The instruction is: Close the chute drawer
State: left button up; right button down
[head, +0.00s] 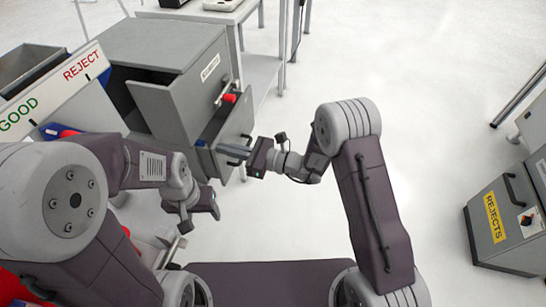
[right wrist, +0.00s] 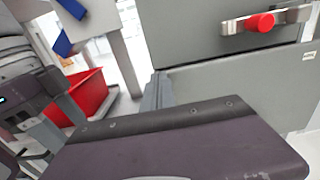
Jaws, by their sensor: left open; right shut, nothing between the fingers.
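The grey chute cabinet (head: 165,50) stands at upper left in the head view. Its lower drawer (head: 236,122) is pulled partly out, with a dark gap behind its front panel. A handle with a red knob (head: 229,98) is above the drawer, and the knob also shows in the right wrist view (right wrist: 262,22). My right gripper (head: 231,152) is shut and empty, with its fingers close against the drawer front; contact is unclear. Its fingers show in the right wrist view (right wrist: 156,92) beside the grey panel (right wrist: 235,85). My left gripper (head: 200,217) is open and empty, below and left of the drawer.
A sorting board marked GOOD and REJECT (head: 50,95) is at the left. A red bin (right wrist: 88,95) shows in the right wrist view. A grey REJECTS box (head: 505,225) stands at the far right. A table (head: 225,15) is behind the cabinet. The middle floor is clear.

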aim_at(209, 150)
pick_arm(q)
jog(key=shift+d, duration=0.15)
pick_arm(e)
jog(key=x, duration=0.6)
jog(key=shift+r, duration=0.25)
